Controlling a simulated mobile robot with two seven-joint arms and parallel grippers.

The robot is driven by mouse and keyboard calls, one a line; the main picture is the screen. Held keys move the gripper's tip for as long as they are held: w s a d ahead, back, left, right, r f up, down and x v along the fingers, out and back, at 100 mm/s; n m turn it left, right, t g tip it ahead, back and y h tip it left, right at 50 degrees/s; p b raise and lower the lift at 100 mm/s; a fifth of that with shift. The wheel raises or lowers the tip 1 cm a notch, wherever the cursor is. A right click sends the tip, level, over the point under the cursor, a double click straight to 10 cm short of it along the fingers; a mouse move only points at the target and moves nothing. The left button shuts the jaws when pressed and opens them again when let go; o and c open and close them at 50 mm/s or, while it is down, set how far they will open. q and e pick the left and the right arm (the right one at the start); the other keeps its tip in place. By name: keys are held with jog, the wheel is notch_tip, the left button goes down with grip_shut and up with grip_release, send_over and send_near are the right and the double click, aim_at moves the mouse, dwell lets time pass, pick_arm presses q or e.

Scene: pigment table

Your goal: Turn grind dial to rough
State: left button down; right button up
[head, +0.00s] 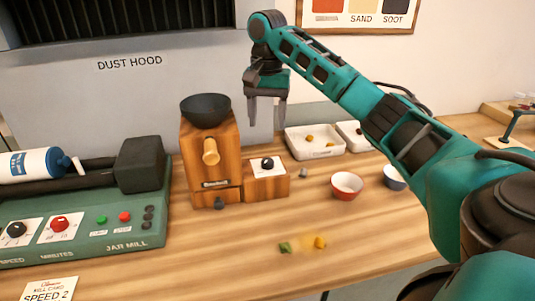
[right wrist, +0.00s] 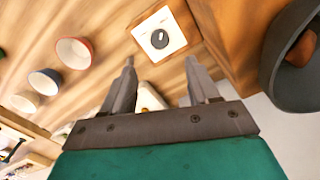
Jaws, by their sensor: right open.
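The grind dial (head: 267,163) is a round black knob on a white plate, on top of a low wooden box joined to the right side of the wooden grinder (head: 208,148). The dial also shows in the right wrist view (right wrist: 159,39), with a pale pointer mark; its labels are too small to read. My right gripper (head: 266,124) is open and empty, pointing down above and behind the dial box, apart from it. In the right wrist view its two fingers (right wrist: 158,82) are spread below the dial plate. My left gripper is not in view.
A dark bowl (head: 205,109) tops the grinder, and a wooden knob juts from its front. A green jar mill (head: 85,222) stands left. A red bowl (head: 346,185), a blue bowl (head: 394,178) and white trays (head: 314,142) stand right. The front table is mostly clear besides small pigment lumps (head: 320,242).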

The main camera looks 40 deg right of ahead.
aim_at(268, 160)
notch_tip(268, 160, down, 10)
jog(key=shift+r+b, duration=0.1)
jog(key=shift+b, duration=0.95)
jog(key=shift+f, duration=0.6)
jog(key=shift+c, duration=0.4)
jog(key=shift+c, duration=0.7)
jog(key=c, duration=0.8)
